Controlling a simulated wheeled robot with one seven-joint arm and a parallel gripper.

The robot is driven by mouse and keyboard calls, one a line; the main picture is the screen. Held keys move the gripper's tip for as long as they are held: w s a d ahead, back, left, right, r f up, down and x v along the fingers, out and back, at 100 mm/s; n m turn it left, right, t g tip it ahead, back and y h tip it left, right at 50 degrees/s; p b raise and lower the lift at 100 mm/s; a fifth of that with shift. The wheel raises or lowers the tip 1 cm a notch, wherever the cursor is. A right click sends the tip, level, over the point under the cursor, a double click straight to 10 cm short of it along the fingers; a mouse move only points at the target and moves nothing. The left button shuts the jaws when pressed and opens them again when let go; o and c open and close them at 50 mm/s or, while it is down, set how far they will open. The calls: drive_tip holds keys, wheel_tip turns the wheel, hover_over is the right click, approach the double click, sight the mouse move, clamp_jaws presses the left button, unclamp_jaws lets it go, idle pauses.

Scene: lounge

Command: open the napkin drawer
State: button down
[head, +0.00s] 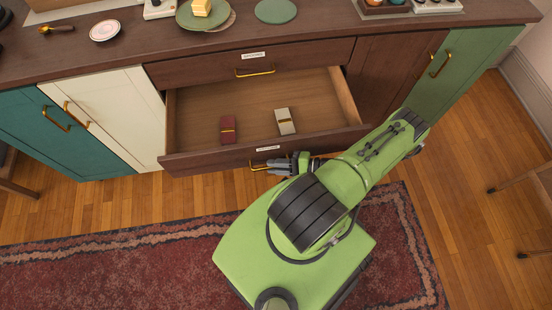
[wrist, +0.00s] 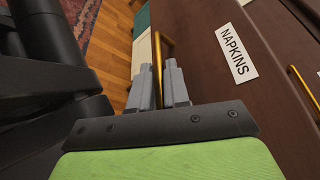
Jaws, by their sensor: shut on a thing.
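The napkin drawer (head: 187,162) is pulled far out below a closed upper drawer in the head view. Its white label reads NAPKINS (wrist: 236,52) in the wrist view. Inside lie a red napkin bundle (head: 228,129) and a pale napkin bundle (head: 285,121), each with a band. My gripper (head: 271,166) is at the drawer front, shut on its brass handle (head: 254,167). In the wrist view my gripper (wrist: 161,85) has its grey fingers on both sides of the handle bar (wrist: 165,50).
The closed upper drawer (head: 300,59) has its own brass handle. White (head: 118,112) and teal (head: 55,125) cabinet doors are to the left, a green door (head: 465,62) to the right. Plates and food stand on the countertop (head: 130,52). A red rug (head: 110,270) lies on the wooden floor.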

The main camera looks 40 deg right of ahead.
drive_tip(key=shift+s+a, duration=0.15)
drive_tip(key=shift+s, duration=0.1)
drive_tip(key=c, duration=1.5)
unclamp_jaws()
drive_tip(key=shift+o, duration=0.2)
drive_tip(key=v, duration=1.5)
drive_tip(key=shift+s, duration=0.35)
drive_tip(key=shift+d+r, duration=0.1)
drive_tip(key=shift+d, duration=0.1)
